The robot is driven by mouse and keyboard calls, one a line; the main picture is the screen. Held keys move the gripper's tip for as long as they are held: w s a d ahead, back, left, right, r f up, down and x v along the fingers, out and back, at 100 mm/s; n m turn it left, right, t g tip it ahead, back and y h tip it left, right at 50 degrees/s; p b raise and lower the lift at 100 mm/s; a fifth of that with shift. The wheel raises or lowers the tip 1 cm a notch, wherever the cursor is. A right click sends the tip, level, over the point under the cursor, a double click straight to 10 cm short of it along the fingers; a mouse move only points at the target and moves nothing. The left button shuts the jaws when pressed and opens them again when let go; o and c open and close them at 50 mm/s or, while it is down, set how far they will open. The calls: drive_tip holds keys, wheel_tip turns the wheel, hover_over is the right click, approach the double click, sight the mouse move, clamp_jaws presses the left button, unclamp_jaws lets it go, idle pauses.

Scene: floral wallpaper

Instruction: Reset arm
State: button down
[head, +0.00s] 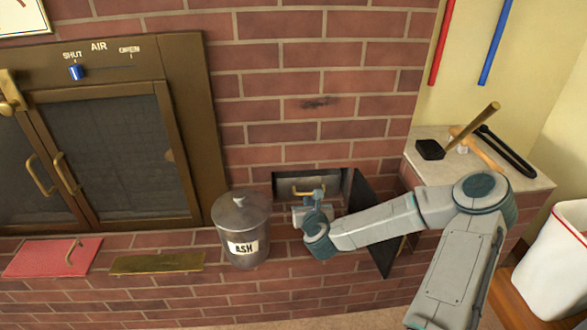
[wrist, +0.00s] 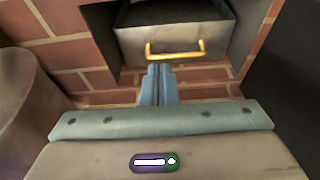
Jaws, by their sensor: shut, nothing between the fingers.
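My gripper (head: 317,192) is shut and empty, in front of a small opening in the brick wall. In the wrist view my gripper (wrist: 156,72) points at a grey metal drawer (wrist: 185,38) with a brass handle (wrist: 175,50). The fingertips are just below the handle; whether they touch it I cannot tell. In the head view the drawer (head: 290,183) sits in the opening, partly hidden by my gripper. A dark door (head: 372,205) stands open to the right of the opening, partly behind my arm.
A lidded metal ash can (head: 241,228) stands left of my gripper on the brick ledge. A glass-doored fireplace (head: 105,140) is farther left. A red mat (head: 52,257) and a brass plate (head: 157,263) lie on the ledge. Tools lie on a counter (head: 520,178); a white bin (head: 552,265) is right.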

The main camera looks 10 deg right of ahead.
drive_tip(key=s+a+r+n+g+y+p, duration=0.2)
drive_tip(key=s+a+r+n+g+p, duration=0.15)
drive_tip(key=r+n+p, duration=0.5)
drive_tip(key=s+a+r+n+g+y+p, duration=0.25)
drive_tip(key=s+a+r+n+p, duration=0.2)
drive_tip(key=n, duration=0.65)
drive_tip(key=s+d+r+n+g+h+p, duration=0.1)
drive_tip(key=s+d+r+n+g+p, duration=0.1)
drive_tip(key=s+r+n+p, duration=0.6)
drive_tip(key=s+d+r+n+g+h+p, duration=0.2)
drive_tip(key=s+r+n+p, duration=0.7)
drive_tip(key=s+r, duration=0.8)
wheel_tip(320, 180, up, 11)
drive_tip(key=shift+d+f+g+p, duration=0.15)
drive_tip(key=shift+d+g+p, duration=0.5)
drive_tip(key=shift+d+g, duration=0.15)
drive_tip(key=shift+d+h, duration=0.1)
drive_tip(key=shift+h, duration=0.15)
